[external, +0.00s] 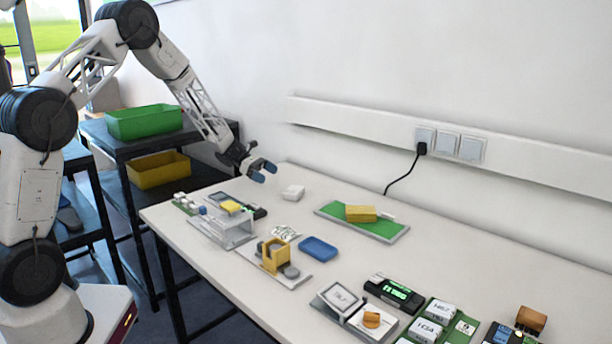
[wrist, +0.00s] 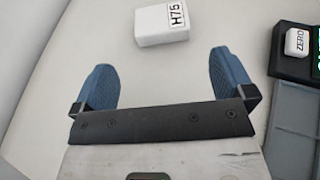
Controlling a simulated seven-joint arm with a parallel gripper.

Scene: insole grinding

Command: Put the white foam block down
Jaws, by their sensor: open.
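The white foam block (external: 293,192) lies on the table near the wall, to the right of and below my gripper in the external view. In the wrist view the same block (wrist: 162,24) shows a label reading H75 and lies beyond my fingertips. My gripper (external: 264,172) is open and empty above the table. Its two blue fingers (wrist: 162,75) are wide apart, with bare table between them. The block is apart from both fingers.
A green board with a yellow block (external: 361,213) lies to the right. A blue tray (external: 319,248), a yellow holder (external: 275,254) and a grey stand (external: 230,229) are nearer the front. More labelled white blocks (external: 425,330) sit at the front right. The table around the foam block is clear.

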